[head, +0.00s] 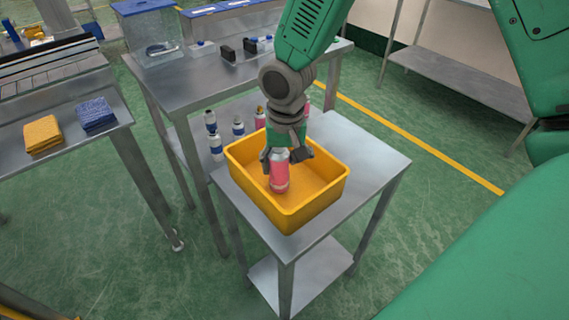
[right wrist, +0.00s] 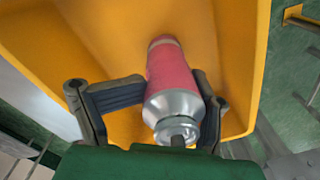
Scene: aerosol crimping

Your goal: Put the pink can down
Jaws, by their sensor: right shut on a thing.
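The pink can (head: 279,174) is upright, with a silver top, inside the yellow bin (head: 288,219). My right gripper (head: 286,158) comes from above and is shut on the can near its top. In the right wrist view the can (right wrist: 170,68) sits between the two dark fingers of my gripper (right wrist: 160,105), with the yellow bin (right wrist: 237,60) around it. Whether the can's base touches the bin floor I cannot tell. My left gripper is not in view.
The bin stands on a steel table (head: 365,165). Several small cans, including a blue-and-white one (head: 238,126), stand behind it. A higher steel bench (head: 195,85) holds a clear tank (head: 155,40). Yellow (head: 42,134) and blue cloths (head: 95,114) lie on the left bench. The table's right side is clear.

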